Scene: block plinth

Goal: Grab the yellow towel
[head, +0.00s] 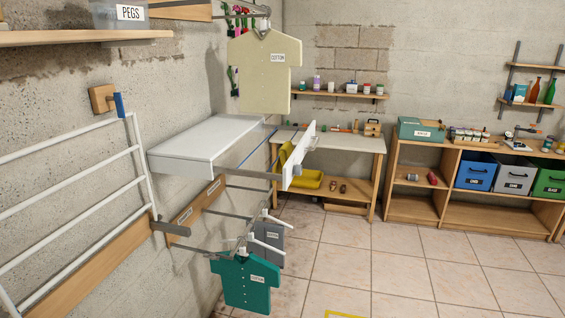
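I see nothing that is clearly a yellow towel. A yellow piece (285,154) shows behind the upright white panel, partly hidden; I cannot tell whether it is cloth. Just below it is a yellow tray-like object (309,179). A pale cream-yellow shirt-shaped piece (262,78) labelled COTTON hangs from a hanger at the top. A teal shirt-shaped piece (243,288) hangs low in front, with a grey one (270,245) behind it. Neither of my grippers is in view.
A white rack (70,151) and a white wall box with an upright panel (299,156) stand out from the left wall. A workbench (345,143) is at the back. Shelving with blue, grey and green bins (474,177) is at the right. The tiled floor (410,265) is open.

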